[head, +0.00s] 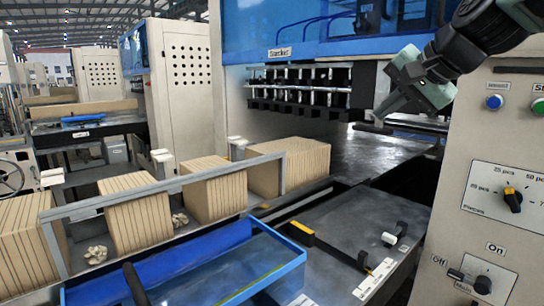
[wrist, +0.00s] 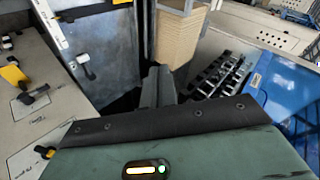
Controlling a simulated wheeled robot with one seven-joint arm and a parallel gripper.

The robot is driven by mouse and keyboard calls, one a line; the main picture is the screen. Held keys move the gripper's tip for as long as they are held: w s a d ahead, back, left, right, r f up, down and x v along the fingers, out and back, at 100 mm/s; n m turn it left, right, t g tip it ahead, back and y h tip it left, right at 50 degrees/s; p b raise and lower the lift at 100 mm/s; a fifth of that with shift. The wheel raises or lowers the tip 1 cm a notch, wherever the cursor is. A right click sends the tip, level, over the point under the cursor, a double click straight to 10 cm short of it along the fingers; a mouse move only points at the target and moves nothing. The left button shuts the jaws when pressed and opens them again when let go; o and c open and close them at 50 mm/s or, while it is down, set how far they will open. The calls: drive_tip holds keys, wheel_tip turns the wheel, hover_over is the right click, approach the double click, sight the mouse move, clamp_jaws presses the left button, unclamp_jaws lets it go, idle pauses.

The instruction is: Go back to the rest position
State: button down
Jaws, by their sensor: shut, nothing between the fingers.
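My gripper (head: 380,120) hangs at the upper right of the head view, in front of the blue machine. Its grey-green body tilts down to the left, and the fingers point toward the dark metal machine bed. In the wrist view the dark fingers (wrist: 158,88) are together at the middle, with nothing between them. The green gripper body fills the bottom of that view. The gripper is apart from the cardboard stacks, which stand to its left in the head view.
A control panel with a yellow-black knob (head: 513,199) and a green button (head: 538,106) stands close on the right. Cardboard stacks (head: 215,190) stand behind a grey rail at left. A blue-framed tray (head: 285,270) is in front. A grey plate with a black-white handle (head: 395,236) lies below.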

drive_tip(key=s+a+f+n+g+b, duration=0.1)
drive_tip(key=s+a+f+n+g, duration=0.3)
drive_tip(key=s+f, duration=0.4)
drive_tip(key=s+a+f+n+g+b, duration=0.15)
drive_tip(key=s+a+f+n, duration=0.4)
drive_tip(key=f, duration=0.55)
drive_tip(key=s+f+n+g+h, duration=0.1)
drive_tip(key=s+f+n+h, duration=0.1)
drive_tip(key=s+f, duration=0.4)
drive_tip(key=s+d+f+n+g+h, duration=0.1)
drive_tip(key=s+f+n+g, duration=0.1)
drive_tip(key=s+f, duration=0.4)
drive_tip(key=s+n, duration=0.1)
drive_tip(key=s, duration=0.4)
drive_tip(key=shift+s+d+n+h+b, duration=0.2)
drive_tip(key=shift+d+n+h+b, duration=0.1)
drive_tip(key=shift+n+h, duration=0.1)
